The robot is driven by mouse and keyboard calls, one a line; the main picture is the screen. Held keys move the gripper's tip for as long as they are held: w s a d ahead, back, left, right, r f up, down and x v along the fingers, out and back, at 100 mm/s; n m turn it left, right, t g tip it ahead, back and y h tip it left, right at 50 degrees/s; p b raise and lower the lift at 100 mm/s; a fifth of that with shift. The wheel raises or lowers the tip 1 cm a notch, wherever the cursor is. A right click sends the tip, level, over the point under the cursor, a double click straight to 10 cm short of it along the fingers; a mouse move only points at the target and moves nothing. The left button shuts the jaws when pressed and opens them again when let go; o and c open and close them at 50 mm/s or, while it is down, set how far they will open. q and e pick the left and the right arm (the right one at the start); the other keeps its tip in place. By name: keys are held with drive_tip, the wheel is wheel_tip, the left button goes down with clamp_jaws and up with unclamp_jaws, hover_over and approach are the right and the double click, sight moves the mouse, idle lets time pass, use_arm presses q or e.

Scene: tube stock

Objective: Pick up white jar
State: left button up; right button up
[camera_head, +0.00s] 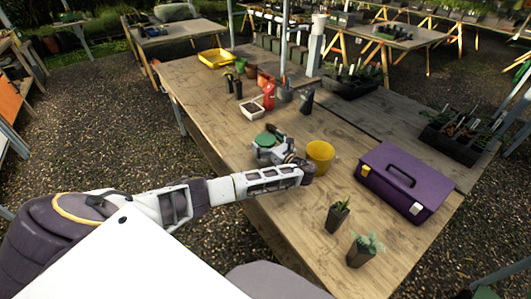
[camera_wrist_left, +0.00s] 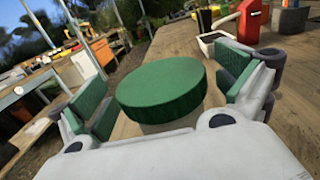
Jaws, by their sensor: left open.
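The jar (camera_wrist_left: 162,88) shows as a round green lid with a little of a pale body below it in the left wrist view. Its green lid also shows in the head view (camera_head: 265,139), on the wooden table. My left gripper (camera_head: 269,150) is open, with its green-padded fingers on either side of the jar and gaps beside the lid. The jar's lower body is mostly hidden by the gripper. My right gripper is not in view.
A yellow pot (camera_head: 320,155) stands close to the right of my left gripper. A purple toolbox (camera_head: 405,182) and two potted seedlings (camera_head: 361,249) are nearer the right front. Behind the jar are a white tray (camera_head: 252,110) and a red watering can (camera_head: 268,96).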

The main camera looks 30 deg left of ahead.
use_arm(q)
drive_tip(key=shift+a, duration=0.2)
drive_tip(key=shift+c, duration=0.4)
drive_tip(key=c, duration=1.4)
drive_tip(key=shift+w+r, duration=0.1)
drive_tip(key=shift+r, duration=0.05)
drive_tip(key=shift+r, duration=4.9)
